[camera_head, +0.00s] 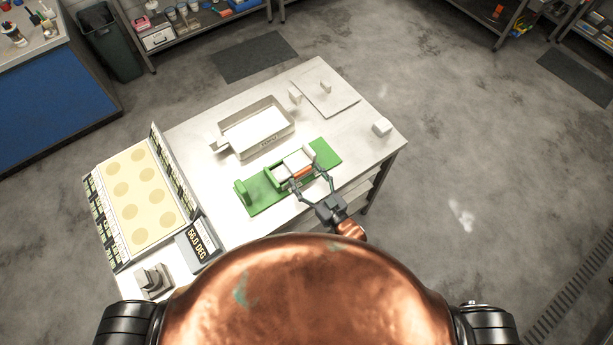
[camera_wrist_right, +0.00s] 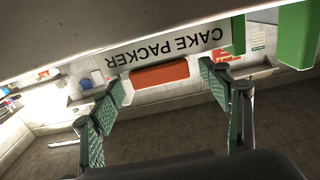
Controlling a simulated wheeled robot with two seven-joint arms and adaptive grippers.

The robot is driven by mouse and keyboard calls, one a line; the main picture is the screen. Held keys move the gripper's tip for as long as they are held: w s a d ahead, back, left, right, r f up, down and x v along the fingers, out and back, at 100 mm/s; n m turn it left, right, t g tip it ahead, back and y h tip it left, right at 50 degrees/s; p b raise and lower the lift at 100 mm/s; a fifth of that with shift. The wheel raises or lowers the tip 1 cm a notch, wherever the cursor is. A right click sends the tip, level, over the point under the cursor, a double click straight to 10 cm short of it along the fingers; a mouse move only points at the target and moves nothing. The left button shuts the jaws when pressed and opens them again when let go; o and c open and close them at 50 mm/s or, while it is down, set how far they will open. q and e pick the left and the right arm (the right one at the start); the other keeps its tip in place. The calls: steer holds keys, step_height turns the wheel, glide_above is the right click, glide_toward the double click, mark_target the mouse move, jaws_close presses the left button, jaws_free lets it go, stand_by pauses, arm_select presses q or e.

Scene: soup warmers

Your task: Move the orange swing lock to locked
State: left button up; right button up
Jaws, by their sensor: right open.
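The orange swing lock (camera_head: 306,171) is a small strip on the near side of a white box (camera_head: 293,161) in a green fixture (camera_head: 257,196). In the right wrist view the lock is an orange bar (camera_wrist_right: 160,74) lying roughly level, below a "CAKE PACKER" label that reads upside down. My right gripper (camera_head: 307,176) is open at the near side of the fixture. In the wrist view its green padded fingers (camera_wrist_right: 162,84) stand either side of the bar, apart from it, with nothing between them. Whether the lock is locked cannot be told. My left gripper is not in view.
A metal tray (camera_head: 226,148) stands behind the fixture. A flat plate (camera_head: 345,98) and small white blocks (camera_head: 382,127) are at the table's far right.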

steer(key=shift+s, duration=0.1)
steer(key=v, duration=1.1)
steer(key=shift+s+d, duration=0.3)
